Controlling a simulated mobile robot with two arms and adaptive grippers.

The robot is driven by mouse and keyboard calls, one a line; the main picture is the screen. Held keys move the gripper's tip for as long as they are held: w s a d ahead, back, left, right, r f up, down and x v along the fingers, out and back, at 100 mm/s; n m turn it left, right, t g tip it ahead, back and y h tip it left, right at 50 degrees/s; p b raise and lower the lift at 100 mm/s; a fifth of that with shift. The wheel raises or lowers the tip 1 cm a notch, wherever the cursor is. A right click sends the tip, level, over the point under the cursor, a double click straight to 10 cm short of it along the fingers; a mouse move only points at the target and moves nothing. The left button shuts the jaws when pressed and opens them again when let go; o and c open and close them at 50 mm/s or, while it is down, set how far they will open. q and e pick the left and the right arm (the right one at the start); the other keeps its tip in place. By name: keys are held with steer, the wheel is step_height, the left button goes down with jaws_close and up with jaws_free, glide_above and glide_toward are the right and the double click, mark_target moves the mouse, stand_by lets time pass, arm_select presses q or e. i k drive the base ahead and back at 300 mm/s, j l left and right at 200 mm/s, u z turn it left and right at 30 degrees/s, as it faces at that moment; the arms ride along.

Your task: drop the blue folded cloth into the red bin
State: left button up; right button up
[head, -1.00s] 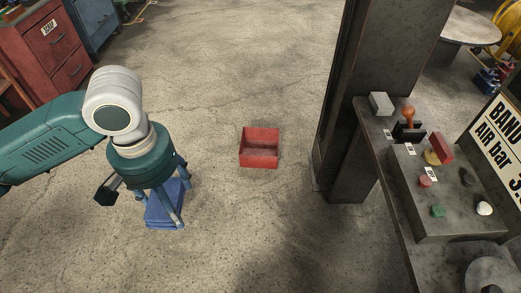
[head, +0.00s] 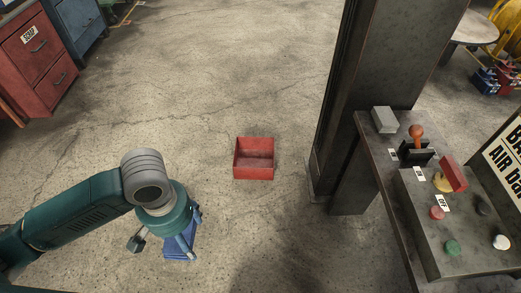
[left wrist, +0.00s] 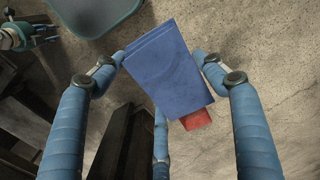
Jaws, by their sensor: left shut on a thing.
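The blue folded cloth (head: 182,246) is in my left gripper (head: 180,251), largely hidden behind its fingers in the head view. In the left wrist view the cloth (left wrist: 168,68) is a thick blue folded block between the two side fingers of my left gripper (left wrist: 162,68). The red bin (head: 254,172) is an open box on the floor, right of and beyond the cloth in the head view. In the left wrist view part of the bin (left wrist: 198,120) shows past the cloth's lower edge. What seems to be my right gripper (left wrist: 30,36) shows small at upper left there.
A dark pillar (head: 375,100) and a bench (head: 395,215) with a control box (head: 465,225) stand at the right. A red drawer cabinet (head: 38,65) stands at upper left. The concrete floor around the bin is clear.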

mark_target(252, 164)
steer(key=i+j+z, duration=0.1)
steer(key=i, duration=0.4)
steer(key=i+j+z, duration=0.1)
steer(key=i, duration=0.4)
steer(key=i+j+z, duration=0.15)
steer(key=i, duration=0.35)
steer(key=i+j+z, duration=0.1)
steer(key=i+j, duration=0.2)
steer(key=i, duration=0.2)
